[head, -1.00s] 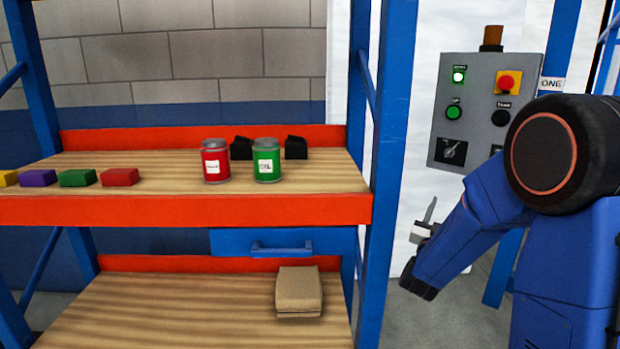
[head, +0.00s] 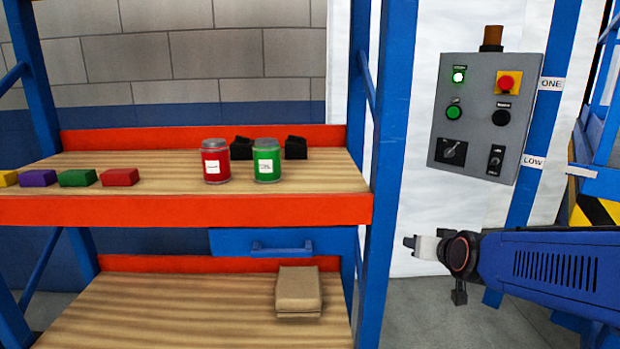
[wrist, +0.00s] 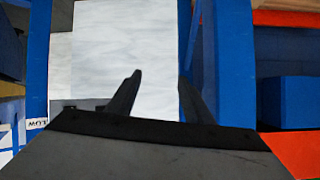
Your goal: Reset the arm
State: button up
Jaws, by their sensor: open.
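My gripper (head: 412,243) is at the right of the head view, in front of the white wall, below the grey control panel and just right of the shelf's blue post. Its arm reaches in from the right edge. In the wrist view my gripper (wrist: 158,92) shows two dark fingers spread apart with nothing between them. White wall lies beyond them.
The control panel (head: 475,118) with lit green lamp and red button hangs above my gripper. The blue post (head: 387,150) is close on the left. The shelf board (head: 180,210) holds red and green cans and coloured blocks. A cardboard box (head: 298,290) sits below.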

jog(key=s+f+g, duration=0.3)
jog(key=s, duration=1.1)
jog(key=s+f+n+g, duration=0.1)
jog(key=s+g, duration=0.3)
jog(key=s, duration=0.9)
jog(key=shift+s+d+f+n+g, duration=0.3)
jog(key=shift+s+d+f, duration=0.05)
jog(key=shift+f, duration=0.55)
